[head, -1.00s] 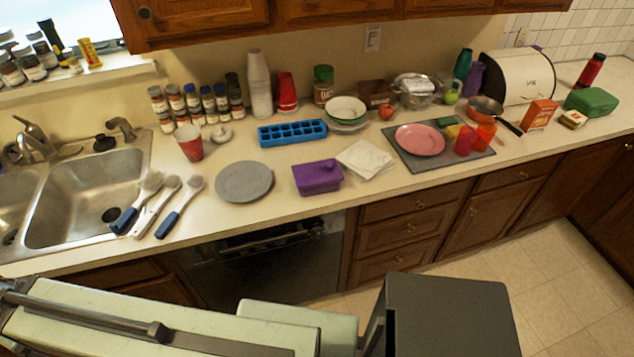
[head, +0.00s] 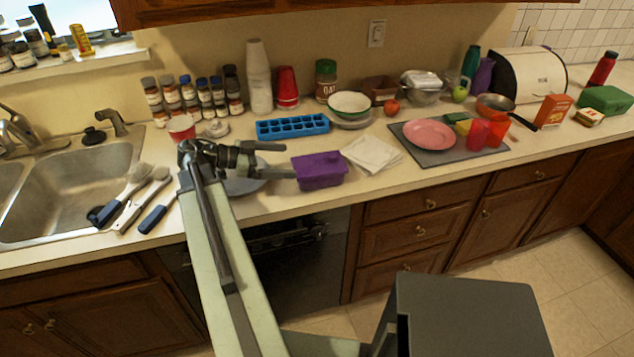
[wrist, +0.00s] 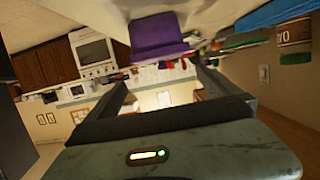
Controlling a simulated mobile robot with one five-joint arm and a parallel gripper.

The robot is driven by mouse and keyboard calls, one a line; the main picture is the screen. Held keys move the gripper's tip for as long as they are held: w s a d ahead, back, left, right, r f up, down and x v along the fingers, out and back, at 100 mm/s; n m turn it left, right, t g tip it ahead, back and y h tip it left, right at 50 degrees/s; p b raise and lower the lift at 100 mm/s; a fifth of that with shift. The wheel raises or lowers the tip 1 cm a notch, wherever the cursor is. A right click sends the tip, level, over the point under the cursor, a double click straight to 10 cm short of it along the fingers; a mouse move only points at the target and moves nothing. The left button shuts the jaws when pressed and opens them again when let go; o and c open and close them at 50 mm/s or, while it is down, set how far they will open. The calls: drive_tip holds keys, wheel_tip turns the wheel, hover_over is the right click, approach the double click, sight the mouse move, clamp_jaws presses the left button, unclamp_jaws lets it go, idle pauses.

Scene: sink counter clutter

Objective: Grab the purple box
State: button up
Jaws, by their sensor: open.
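The purple box (head: 320,171) sits on the counter near its front edge, just left of the white napkins. In the wrist view the purple box (wrist: 158,38) shows at the top, beyond the fingertips and roughly between their lines. My gripper (head: 288,160) is open and empty, reaching over the counter from the left with its fingers pointing right at the box. One fingertip appears close to the box's left side; I cannot tell whether they touch. The open fingers (wrist: 160,82) also show in the wrist view with nothing between them.
A grey plate (head: 245,185) lies under my gripper, partly hidden. A blue ice tray (head: 293,126) lies behind the box, and napkins (head: 371,153) lie to its right. A red cup (head: 181,128) stands behind my arm; brushes (head: 158,213) lie left.

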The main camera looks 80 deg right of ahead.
sight(319, 163)
drive_tip(key=b+x, duration=0.2)
drive_tip(key=x, duration=0.4)
drive_tip(key=shift+f, duration=0.1)
drive_tip(key=shift+s+d, duration=0.2)
drive_tip(key=shift+s, duration=0.1)
drive_tip(key=x, duration=0.1)
drive_tip(key=b+x, duration=0.1)
drive_tip(key=x, duration=0.1)
drive_tip(key=b+x, duration=0.1)
drive_tip(key=x, duration=0.1)
drive_tip(key=shift+f, duration=0.35)
drive_tip(key=c, duration=1.1)
